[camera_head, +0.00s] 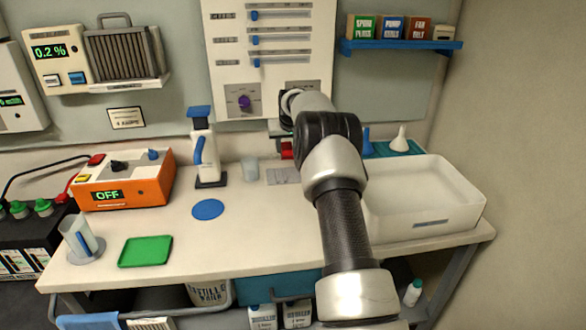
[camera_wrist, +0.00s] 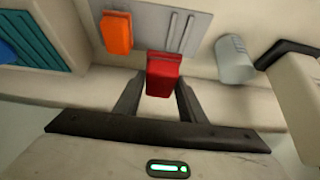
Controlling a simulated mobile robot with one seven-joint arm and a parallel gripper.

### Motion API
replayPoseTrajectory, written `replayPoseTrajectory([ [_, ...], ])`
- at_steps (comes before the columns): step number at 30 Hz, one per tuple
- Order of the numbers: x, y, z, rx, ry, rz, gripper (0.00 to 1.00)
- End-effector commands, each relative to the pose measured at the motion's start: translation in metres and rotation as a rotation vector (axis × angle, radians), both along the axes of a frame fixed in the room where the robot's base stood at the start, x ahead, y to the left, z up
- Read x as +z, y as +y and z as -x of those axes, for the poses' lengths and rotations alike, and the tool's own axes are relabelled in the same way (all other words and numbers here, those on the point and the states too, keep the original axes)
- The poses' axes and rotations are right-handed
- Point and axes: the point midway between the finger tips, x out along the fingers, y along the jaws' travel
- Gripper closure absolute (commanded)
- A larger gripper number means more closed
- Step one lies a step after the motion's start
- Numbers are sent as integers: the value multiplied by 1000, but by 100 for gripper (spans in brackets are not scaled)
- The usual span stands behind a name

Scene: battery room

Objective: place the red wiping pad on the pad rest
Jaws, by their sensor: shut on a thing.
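The red wiping pad (camera_wrist: 163,75) is between the two dark fingers of my gripper (camera_wrist: 158,88) in the wrist view, and the gripper is shut on it. In the head view a bit of the red pad (camera_head: 287,150) shows beside my arm, near the back wall. A grey plate with slots, which looks like the pad rest, lies near the pad in the wrist view (camera_wrist: 182,25) and the head view (camera_head: 281,176). An orange block (camera_wrist: 116,33) is on its left part in the wrist view. I cannot tell whether the red pad touches the plate.
A clear cup (camera_wrist: 235,60) stands close to the plate; it also shows in the head view (camera_head: 250,169). A white dispenser bottle (camera_head: 206,155) is left of it. A white basin (camera_head: 430,205) is to the right. The front middle of the bench (camera_head: 255,245) is clear.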

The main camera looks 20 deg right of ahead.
Motion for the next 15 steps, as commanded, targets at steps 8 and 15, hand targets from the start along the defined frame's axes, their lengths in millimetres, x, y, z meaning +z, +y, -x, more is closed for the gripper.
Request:
replayPoseTrajectory([
  [8, -37, 0, 0, 0, 1, 0, 84],
  [15, -74, 0, 1, 0, 2, -1, 84],
])
